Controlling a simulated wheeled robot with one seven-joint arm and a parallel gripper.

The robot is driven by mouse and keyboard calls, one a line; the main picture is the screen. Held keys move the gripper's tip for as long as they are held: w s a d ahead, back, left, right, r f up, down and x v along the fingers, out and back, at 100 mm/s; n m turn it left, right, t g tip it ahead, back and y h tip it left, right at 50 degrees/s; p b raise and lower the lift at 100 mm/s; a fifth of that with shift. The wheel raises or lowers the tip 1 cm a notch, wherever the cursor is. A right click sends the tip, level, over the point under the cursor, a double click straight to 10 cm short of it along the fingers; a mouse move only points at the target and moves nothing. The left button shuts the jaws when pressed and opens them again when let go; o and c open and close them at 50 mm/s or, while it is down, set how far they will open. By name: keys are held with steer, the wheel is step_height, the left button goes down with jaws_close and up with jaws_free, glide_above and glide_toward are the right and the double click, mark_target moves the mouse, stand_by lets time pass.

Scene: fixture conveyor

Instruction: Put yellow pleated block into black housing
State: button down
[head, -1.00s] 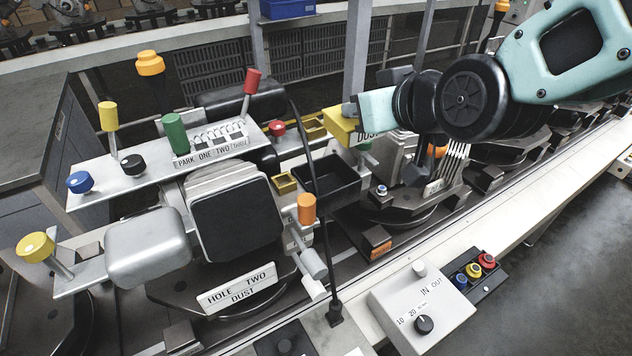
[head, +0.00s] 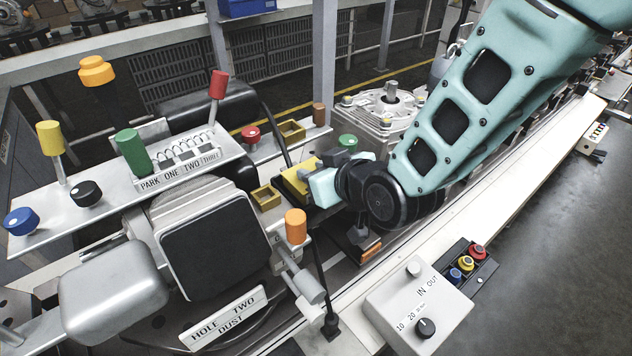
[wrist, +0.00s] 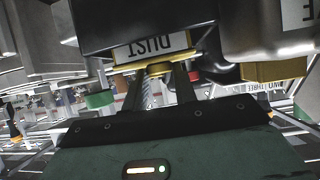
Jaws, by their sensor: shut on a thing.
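In the head view my gripper and the block hide most of the housing. The block is at or over it; I cannot tell how deep.
A silver plate with coloured knobs (head: 150,165) lies further left. A grey control box (head: 418,305) is at the front. A round metal fixture (head: 385,108) stands behind.

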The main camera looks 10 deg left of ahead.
steer(key=shift+f+p, duration=0.45)
steer(key=shift+f, duration=1.4)
steer(key=shift+f, duration=0.1)
steer(key=c, duration=1.1)
jaws_free()
